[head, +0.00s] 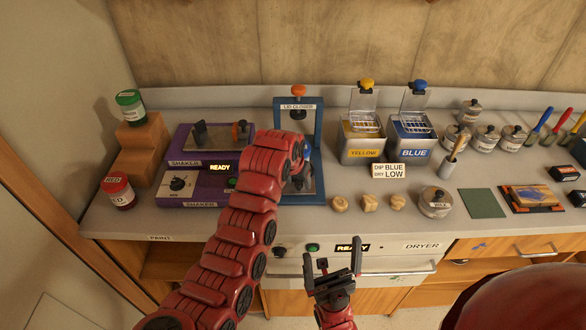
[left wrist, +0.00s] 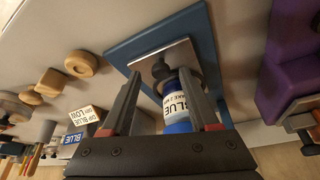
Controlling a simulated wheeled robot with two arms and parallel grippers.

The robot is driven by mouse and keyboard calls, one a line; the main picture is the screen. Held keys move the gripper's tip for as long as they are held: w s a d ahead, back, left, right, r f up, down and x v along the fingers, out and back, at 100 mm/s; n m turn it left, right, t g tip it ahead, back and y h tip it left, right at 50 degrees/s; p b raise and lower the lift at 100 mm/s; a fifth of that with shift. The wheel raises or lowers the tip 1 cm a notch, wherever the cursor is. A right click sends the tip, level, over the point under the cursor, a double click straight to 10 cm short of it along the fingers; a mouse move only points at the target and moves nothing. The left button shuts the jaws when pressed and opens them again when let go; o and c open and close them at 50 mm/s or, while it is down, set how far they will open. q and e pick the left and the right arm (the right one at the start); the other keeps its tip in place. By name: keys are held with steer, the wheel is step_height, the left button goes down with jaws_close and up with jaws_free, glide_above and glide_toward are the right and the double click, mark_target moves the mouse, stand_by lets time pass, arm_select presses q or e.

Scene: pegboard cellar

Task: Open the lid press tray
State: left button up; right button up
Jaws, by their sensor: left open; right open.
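The lid press (head: 319,129) is a blue frame labelled "LID CLOSER" with an orange knob on top, standing at the back of the counter. My left arm covers much of it. In the left wrist view its blue base (left wrist: 122,42) carries a pale metal plate (left wrist: 140,60), likely the tray. A blue-labelled jar (left wrist: 175,103) stands at this plate, under a dark round part. My left gripper (left wrist: 158,90) is open, its fingers on either side of the jar; contact cannot be told. My right gripper (head: 334,274) is open and empty in front of the dryer.
A purple shaker (head: 200,178) stands left of the press. Yellow and blue dip tanks (head: 362,147) stand right of it, with a "DIP BLUE DRY LOW" sign (head: 388,171). Several wooden pieces (head: 369,203) and a wax tin (head: 435,203) lie in front. The dryer (head: 400,265) is below.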

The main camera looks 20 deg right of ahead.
arm_select(q)
steer(key=p+v, duration=0.1)
steer(key=v, duration=1.5)
steer(key=shift+r+p, duration=0.25)
steer(key=shift+p, duration=0.15)
steer(key=shift+a, duration=0.1)
